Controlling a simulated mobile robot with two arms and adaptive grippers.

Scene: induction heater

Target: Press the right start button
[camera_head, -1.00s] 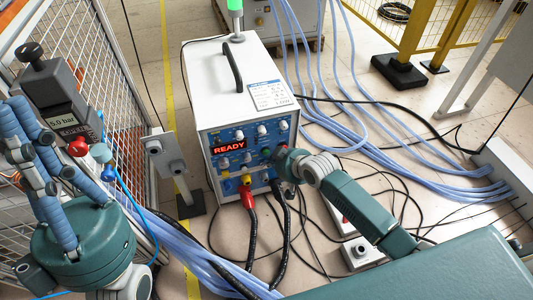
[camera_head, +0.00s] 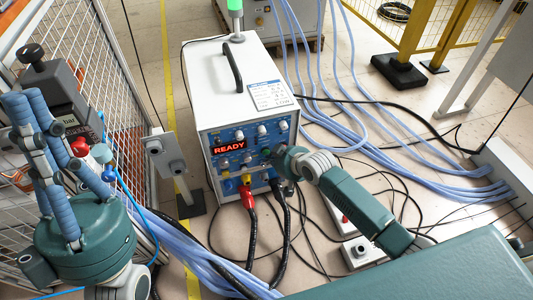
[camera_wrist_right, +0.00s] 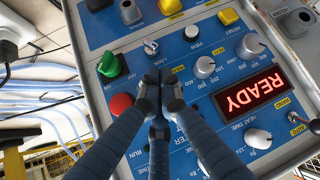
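The heater's front panel (camera_head: 232,150) has a red READY display (camera_head: 229,146). In the right wrist view the panel shows upside down, with a green knob (camera_wrist_right: 108,66), a red round button (camera_wrist_right: 120,104) and a yellow button (camera_wrist_right: 228,17). No label reading start is legible. My right gripper (camera_head: 280,158) is at the panel's right side. In the wrist view its blue fingers (camera_wrist_right: 158,80) are together and empty, beside the green and red controls; contact cannot be told.
A grey button box on a post (camera_head: 164,151) stands left of the heater. Another button box (camera_head: 362,251) lies low at the right, below my right arm. Blue hoses (camera_head: 420,165) cover the floor.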

